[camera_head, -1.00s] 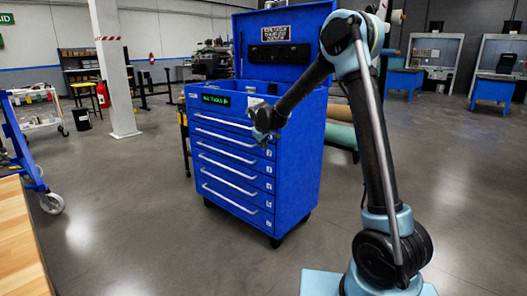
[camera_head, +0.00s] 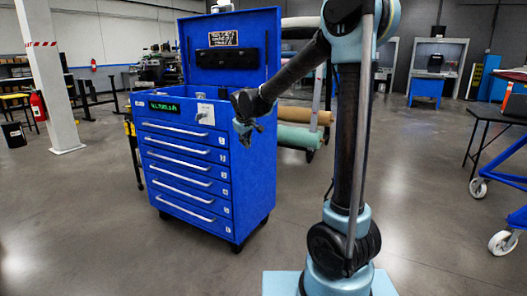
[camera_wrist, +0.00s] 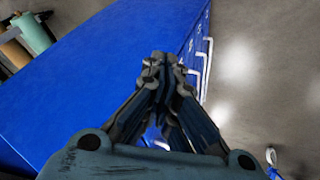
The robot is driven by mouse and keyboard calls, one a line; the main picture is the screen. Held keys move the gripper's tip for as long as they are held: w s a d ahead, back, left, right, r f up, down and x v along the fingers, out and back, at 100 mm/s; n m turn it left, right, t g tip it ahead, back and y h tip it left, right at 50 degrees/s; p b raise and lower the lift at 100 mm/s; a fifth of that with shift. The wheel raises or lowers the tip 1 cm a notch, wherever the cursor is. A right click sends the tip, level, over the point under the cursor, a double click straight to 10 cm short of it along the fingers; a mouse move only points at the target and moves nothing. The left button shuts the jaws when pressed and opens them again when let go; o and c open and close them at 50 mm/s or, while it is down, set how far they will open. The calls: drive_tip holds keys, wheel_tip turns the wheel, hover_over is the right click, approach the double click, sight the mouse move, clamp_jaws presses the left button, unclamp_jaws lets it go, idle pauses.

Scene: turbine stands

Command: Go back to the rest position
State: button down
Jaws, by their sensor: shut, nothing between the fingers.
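My gripper (camera_head: 246,132) hangs at the end of my arm, in front of the right part of the blue tool chest (camera_head: 255,190) in the head view. In the wrist view my gripper (camera_wrist: 160,62) has its fingers together with nothing between them. Beyond the fingers the blue side of the chest (camera_wrist: 100,70) fills the left and middle. The chest's drawer handles show at the right of the wrist view. The chest's lid stands open, and its drawers look closed.
Green and brown rolls (camera_head: 298,136) lie on a rack behind the chest. A wheeled table (camera_head: 505,118) with blue legs stands at the right. A white pillar (camera_head: 45,75) and a red extinguisher (camera_head: 38,105) are at the left. The floor in front of the chest is clear.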

drive_tip(key=s+d+f+m+g+h, duration=0.15)
drive_tip(key=s+d+m, duration=0.25)
drive_tip(key=s+d, duration=1.6)
drive_tip(key=s+d+f+m, duration=0.1)
drive_tip(key=s+d+f, duration=0.1)
drive_tip(key=s, duration=0.4)
drive_tip(key=s+d+f+m+g, duration=0.1)
drive_tip(key=s+d+f+m, duration=0.1)
drive_tip(key=s, duration=0.4)
drive_tip(key=s+d+f+m+g+y, duration=0.1)
drive_tip(key=s+d+f, duration=0.3)
drive_tip(key=s+f, duration=0.2)
drive_tip(key=shift+s, duration=0.4)
drive_tip(key=shift+f+g, duration=0.1)
drive_tip(key=shift+g, duration=0.15)
